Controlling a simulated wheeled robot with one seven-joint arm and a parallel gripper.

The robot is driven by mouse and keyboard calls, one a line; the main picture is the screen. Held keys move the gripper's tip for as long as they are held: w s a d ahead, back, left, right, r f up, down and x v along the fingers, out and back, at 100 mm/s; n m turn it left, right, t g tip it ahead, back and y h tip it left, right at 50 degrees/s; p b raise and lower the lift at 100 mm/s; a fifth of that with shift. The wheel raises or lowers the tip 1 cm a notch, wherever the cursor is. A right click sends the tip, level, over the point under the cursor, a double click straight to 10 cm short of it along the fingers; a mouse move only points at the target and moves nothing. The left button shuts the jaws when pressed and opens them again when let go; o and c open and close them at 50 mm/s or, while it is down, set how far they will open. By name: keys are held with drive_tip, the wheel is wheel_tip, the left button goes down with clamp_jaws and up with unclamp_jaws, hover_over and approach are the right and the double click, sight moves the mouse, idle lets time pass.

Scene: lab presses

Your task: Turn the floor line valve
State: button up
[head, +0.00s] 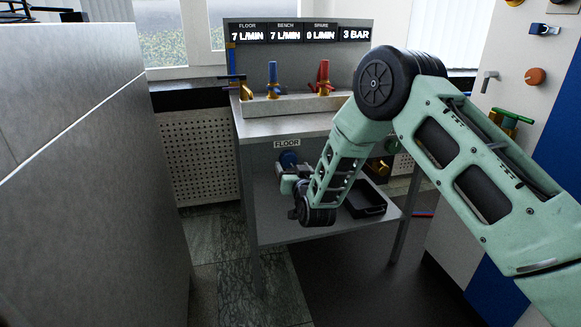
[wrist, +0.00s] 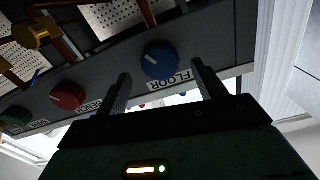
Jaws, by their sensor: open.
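The floor line valve is a blue round knob (wrist: 159,60) on the grey front rail, beside a FLOOR label (wrist: 170,81). Its white pointer mark slants in the wrist view. In the head view the blue knob (head: 288,158) shows just under the FLOOR label (head: 287,143), partly hidden by my wrist. My gripper (wrist: 161,69) is open, its two fingers pointing toward the knob, one on each side of it in the picture. I cannot tell whether they touch it. The display (head: 248,36) reads FLOOR 7 L/MIN.
A red knob (wrist: 67,95) by the BENCH label and a green knob (wrist: 15,119) share the rail. The displays read BENCH 7, SPARE 0 and 3 BAR. Blue (head: 272,75) and red (head: 323,76) taps stand above. A black tray (head: 366,200) sits on the lower shelf.

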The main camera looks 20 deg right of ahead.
sight(290, 161)
drive_tip(key=shift+w, duration=1.6)
drive_tip(key=c, duration=1)
drive_tip(key=shift+n, duration=0.4)
drive_tip(key=n, duration=0.8)
drive_tip(key=shift+n+p, duration=0.3)
